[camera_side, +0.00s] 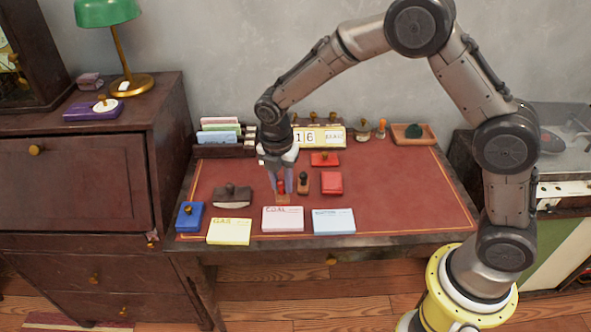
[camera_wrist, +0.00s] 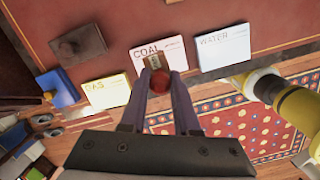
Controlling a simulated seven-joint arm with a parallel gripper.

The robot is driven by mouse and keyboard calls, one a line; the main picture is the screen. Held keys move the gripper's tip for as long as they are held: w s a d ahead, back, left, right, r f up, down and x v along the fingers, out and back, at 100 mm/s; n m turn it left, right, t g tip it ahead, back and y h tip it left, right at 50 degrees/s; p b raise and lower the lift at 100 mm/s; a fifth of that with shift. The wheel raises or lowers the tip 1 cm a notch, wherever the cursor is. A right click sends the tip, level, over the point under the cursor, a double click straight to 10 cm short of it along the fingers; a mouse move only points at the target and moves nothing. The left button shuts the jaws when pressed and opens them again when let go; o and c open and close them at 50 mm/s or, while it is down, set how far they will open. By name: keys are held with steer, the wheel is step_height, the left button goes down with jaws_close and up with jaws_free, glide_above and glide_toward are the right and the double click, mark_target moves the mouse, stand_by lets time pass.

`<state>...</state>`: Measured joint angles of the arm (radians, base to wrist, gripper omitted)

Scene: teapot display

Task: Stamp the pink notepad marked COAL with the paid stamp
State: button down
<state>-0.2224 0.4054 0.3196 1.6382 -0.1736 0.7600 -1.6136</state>
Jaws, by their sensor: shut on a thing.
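The pink notepad (camera_side: 283,222) marked COAL lies near the front edge of the desk; it also shows in the wrist view (camera_wrist: 176,46). My gripper (camera_side: 282,188) is shut on a stamp with a round red knob (camera_wrist: 158,82). In the side view the stamp's brown base (camera_side: 283,199) is just behind the notepad's back edge. In the wrist view the base (camera_wrist: 154,62) overlaps the notepad's near edge. Its marking is too small to read, and I cannot tell whether it touches the desk.
A yellow GAS notepad (camera_side: 229,232) and a light blue WATER notepad (camera_side: 334,222) flank the pink one. A dark-knobbed stamp (camera_side: 303,184) and red pad (camera_side: 332,183) stand right of my gripper. A blotter (camera_side: 232,196) and blue box (camera_side: 189,217) are left.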

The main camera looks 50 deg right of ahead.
mark_target(281, 194)
steer(key=shift+f, duration=2.95)
steer(key=shift+f, duration=0.55)
steer(key=shift+r, duration=3.55)
